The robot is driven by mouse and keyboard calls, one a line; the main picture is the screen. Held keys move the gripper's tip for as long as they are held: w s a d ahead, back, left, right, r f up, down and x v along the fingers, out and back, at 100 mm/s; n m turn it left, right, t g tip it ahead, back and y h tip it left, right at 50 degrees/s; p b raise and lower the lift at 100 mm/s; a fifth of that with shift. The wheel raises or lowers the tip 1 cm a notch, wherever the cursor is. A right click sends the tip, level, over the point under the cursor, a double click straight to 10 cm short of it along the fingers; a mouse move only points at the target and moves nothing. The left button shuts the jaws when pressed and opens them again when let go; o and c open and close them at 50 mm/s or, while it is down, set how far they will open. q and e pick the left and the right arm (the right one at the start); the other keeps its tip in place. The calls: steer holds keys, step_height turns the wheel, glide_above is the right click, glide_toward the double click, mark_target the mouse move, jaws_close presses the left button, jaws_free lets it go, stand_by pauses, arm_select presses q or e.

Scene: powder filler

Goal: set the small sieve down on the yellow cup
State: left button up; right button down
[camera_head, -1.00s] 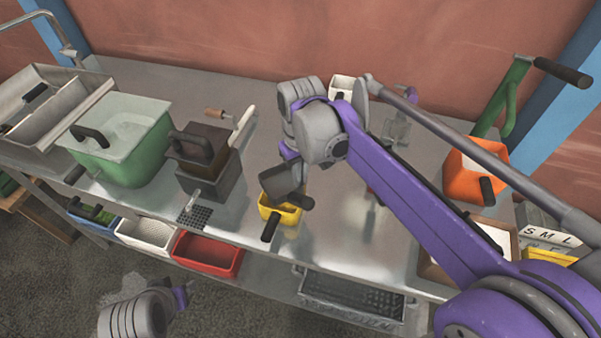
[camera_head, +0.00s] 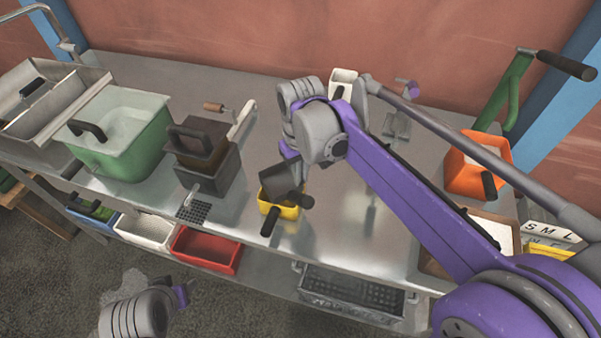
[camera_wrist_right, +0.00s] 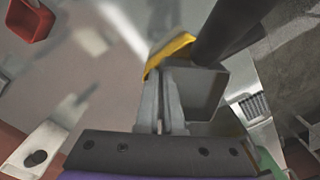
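The small sieve (camera_head: 279,180) is a dark grey box with a black handle. In the head view it covers much of the yellow cup (camera_head: 265,207) and looks tilted; I cannot tell whether they touch. The cup stands on the metal table, its dark handle towards the front. My right gripper (camera_head: 291,152) is just behind the sieve, fingertips mostly hidden. In the right wrist view its fingers (camera_wrist_right: 160,103) are close together on the wall of the sieve (camera_wrist_right: 203,92), with the cup's yellow edge (camera_wrist_right: 170,51) beyond. My left gripper (camera_head: 182,293) hangs low in front of the table.
A dark block-shaped container (camera_head: 212,172) and a green tub (camera_head: 130,150) stand to the left. A white cup (camera_head: 343,82) is behind my right wrist. An orange container (camera_head: 465,176) stands to the right. Bare table surrounds the yellow cup's front and right.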

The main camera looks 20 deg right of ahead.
steer(key=shift+f, duration=0.4)
stand_by(0.4)
steer(key=c, duration=1)
jaws_free()
step_height(320, 180, up, 11)
steer(key=shift+s+f, duration=0.1)
